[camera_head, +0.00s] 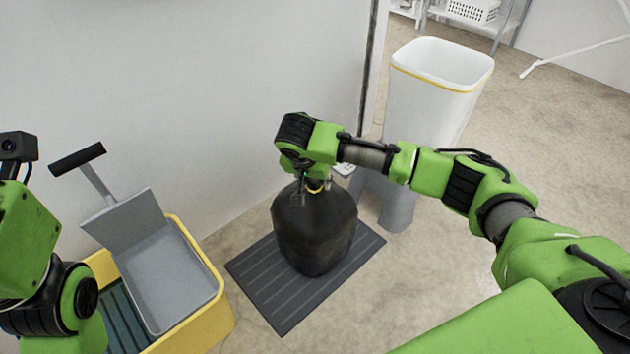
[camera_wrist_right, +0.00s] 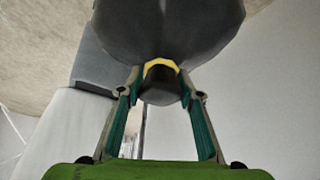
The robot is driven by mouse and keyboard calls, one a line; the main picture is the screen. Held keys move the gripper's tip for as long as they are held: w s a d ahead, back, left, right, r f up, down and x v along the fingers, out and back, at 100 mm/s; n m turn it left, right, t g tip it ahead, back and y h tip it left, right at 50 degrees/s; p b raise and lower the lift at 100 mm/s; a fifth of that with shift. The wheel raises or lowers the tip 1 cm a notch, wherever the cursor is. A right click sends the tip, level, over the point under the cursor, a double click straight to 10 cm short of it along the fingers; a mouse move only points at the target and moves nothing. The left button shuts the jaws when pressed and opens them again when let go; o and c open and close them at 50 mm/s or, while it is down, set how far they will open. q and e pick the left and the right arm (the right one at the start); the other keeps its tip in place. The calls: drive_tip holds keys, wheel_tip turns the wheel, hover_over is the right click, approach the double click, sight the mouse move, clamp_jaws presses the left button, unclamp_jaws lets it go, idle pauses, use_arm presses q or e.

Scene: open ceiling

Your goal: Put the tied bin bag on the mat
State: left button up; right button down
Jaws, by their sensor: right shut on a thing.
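The tied bin bag (camera_head: 314,232) is dark grey and full, with a yellow tie at its neck. In the head view it is upright over the dark ribbed mat (camera_head: 275,300); I cannot tell whether its base touches the mat. My right gripper (camera_head: 314,188) is at the top of the bag, shut on its neck. In the right wrist view my right gripper (camera_wrist_right: 160,100) has a finger on each side of the knotted neck, and the bag (camera_wrist_right: 165,25) fills the top of the picture. Of my left arm only links show at the left edge; its gripper is out of view.
A tall white bin (camera_head: 430,95) with a yellow band stands behind my right arm, with a grey object (camera_head: 395,205) beside it. A yellow crate (camera_head: 215,315) holding a grey dustpan (camera_head: 165,275) is left of the mat. A wall runs behind. The floor at right is clear.

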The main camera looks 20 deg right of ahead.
drive_tip(key=shift+r, duration=0.1)
drive_tip(key=c, duration=1.4)
unclamp_jaws()
drive_tip(key=shift+f, duration=0.2)
drive_tip(key=shift+c, duration=0.2)
